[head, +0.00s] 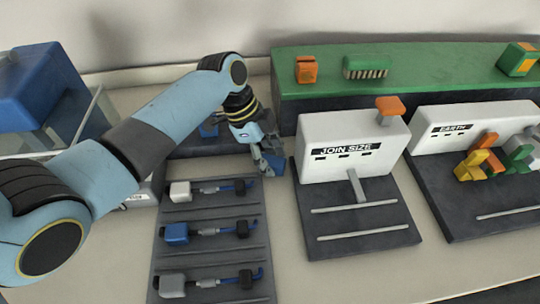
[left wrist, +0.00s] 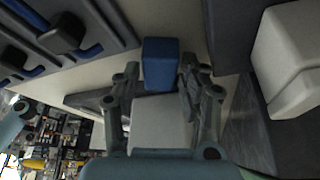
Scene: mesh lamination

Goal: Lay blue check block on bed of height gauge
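The blue check block (left wrist: 160,62) sits squarely between the fingertips of my left gripper (left wrist: 159,82) in the left wrist view. The fingers close in on both its sides; the contact on the left side is hard to make out. In the head view my left gripper (head: 268,158) points down between the part rack and the white gauge, with blue at its fingertips. The gauge (head: 335,140) marked JOIN SIZE has an orange cap, a grey stem, and a dark bed (head: 330,222) with two pale rails. The bed carries no block. My right gripper is not in view.
A dark rack (head: 210,258) left of the gauge holds several parts with blue and black ends. A second white gauge (head: 440,135) with coloured pieces stands to the right. A green shelf (head: 430,65) runs behind. Bare table (head: 400,270) lies in front.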

